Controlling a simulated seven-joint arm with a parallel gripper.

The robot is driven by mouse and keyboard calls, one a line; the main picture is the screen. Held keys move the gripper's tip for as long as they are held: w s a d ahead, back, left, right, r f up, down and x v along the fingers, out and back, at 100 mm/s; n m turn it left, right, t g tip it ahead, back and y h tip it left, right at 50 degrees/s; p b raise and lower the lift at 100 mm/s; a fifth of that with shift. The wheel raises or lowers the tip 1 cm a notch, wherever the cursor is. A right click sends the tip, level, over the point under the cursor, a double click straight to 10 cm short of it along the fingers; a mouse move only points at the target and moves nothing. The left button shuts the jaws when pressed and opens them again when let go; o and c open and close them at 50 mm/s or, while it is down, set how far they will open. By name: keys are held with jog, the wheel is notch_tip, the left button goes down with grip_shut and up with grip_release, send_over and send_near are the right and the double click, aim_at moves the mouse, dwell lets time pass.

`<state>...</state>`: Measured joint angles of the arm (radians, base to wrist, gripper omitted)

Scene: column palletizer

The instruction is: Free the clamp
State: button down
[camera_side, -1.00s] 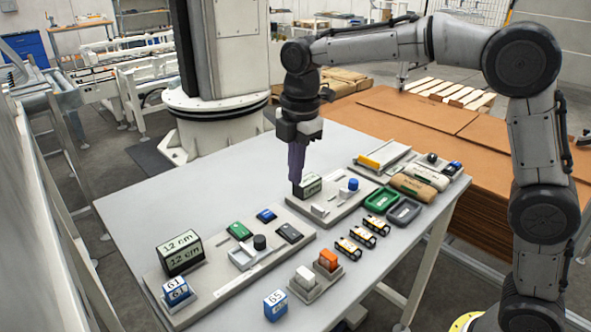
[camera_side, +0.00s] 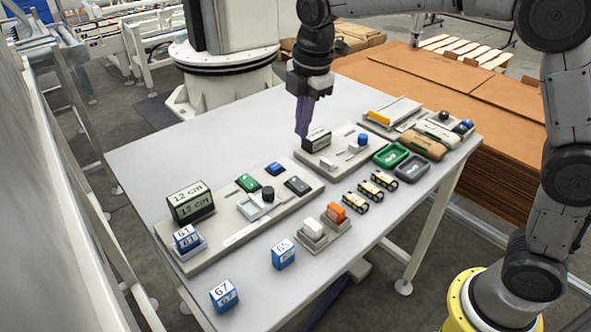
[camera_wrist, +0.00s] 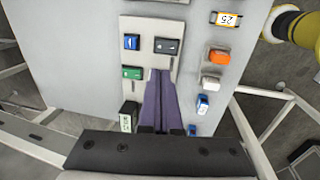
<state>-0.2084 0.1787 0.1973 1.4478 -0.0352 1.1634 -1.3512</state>
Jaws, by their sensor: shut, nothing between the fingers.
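No part is labelled as a clamp, and I cannot tell for sure which one it is. The front panel (camera_side: 232,238) carries a white bracket (camera_side: 250,209) with a black knob (camera_side: 268,193), a green switch (camera_side: 248,182), a blue switch (camera_side: 275,168) and a dark grey switch (camera_side: 297,185). The rear panel (camera_side: 325,161) has a small display (camera_side: 318,139), a white slider and a blue knob (camera_side: 362,140). My gripper (camera_side: 302,133), with purple fingers, is shut and empty, pointing down beside the small display. The fingers (camera_wrist: 160,75) also show in the wrist view.
A large "12 cm" display (camera_side: 190,203) stands on the front panel's left end. Number blocks (camera_side: 224,295) lie near the front edge. An orange and white block tray (camera_side: 325,228), a green tray (camera_side: 390,156) and a grey tray (camera_side: 407,170) stand to the right. The table's left side is clear.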

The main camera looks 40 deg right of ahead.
aim_at(299, 185)
jog(key=f, duration=0.4)
jog(key=w+f, duration=0.1)
jog(key=f, duration=0.3)
jog(key=w+f, duration=0.1)
jog(key=f, duration=0.4)
jog(key=shift+f, duration=0.1)
jog(key=shift+w+f, duration=0.15)
jog(key=shift+f, duration=0.15)
jog(key=shift+s, duration=0.85)
jog(key=shift+r, duration=0.25)
